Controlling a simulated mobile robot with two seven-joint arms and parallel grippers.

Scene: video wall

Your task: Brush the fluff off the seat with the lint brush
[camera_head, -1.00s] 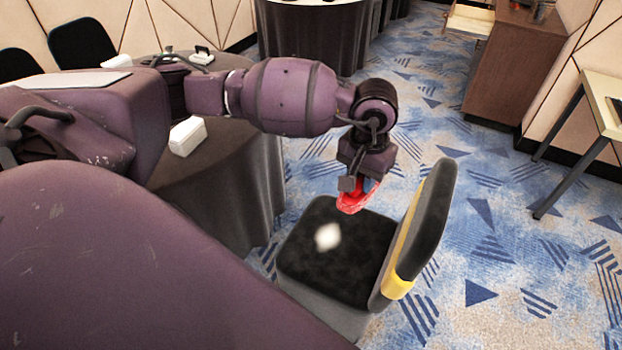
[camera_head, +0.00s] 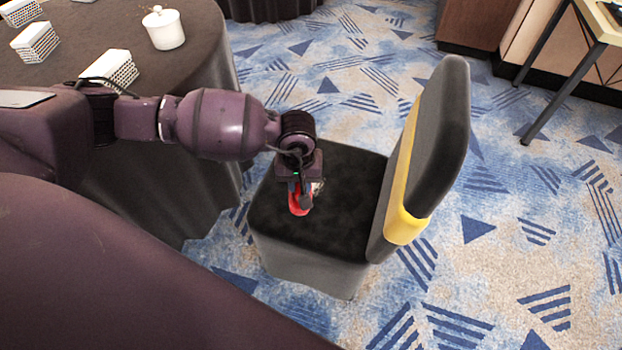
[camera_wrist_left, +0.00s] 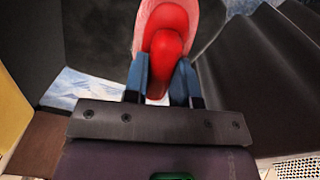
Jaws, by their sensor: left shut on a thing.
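The black chair seat (camera_head: 335,225) is in the middle of the head view. My left gripper (camera_head: 300,190) is over the left-middle part of the seat, shut on the red lint brush (camera_head: 298,205). In the left wrist view my left gripper (camera_wrist_left: 161,80) has its two blue-grey fingers on either side of the brush's red handle (camera_wrist_left: 167,45), with a paler pink head beyond it. The brush is low over the seat; I cannot tell whether it touches. A small pale patch (camera_head: 318,186) shows beside the gripper, perhaps the fluff, mostly hidden. My right gripper is not in view.
The chair's tall backrest (camera_head: 440,140), with a yellow edge, rises on the right of the seat. A round table with a dark cloth (camera_head: 205,195) stands at the left, bearing white stacks and a white pot (camera_head: 164,28). Patterned carpet (camera_head: 480,260) is clear at the right.

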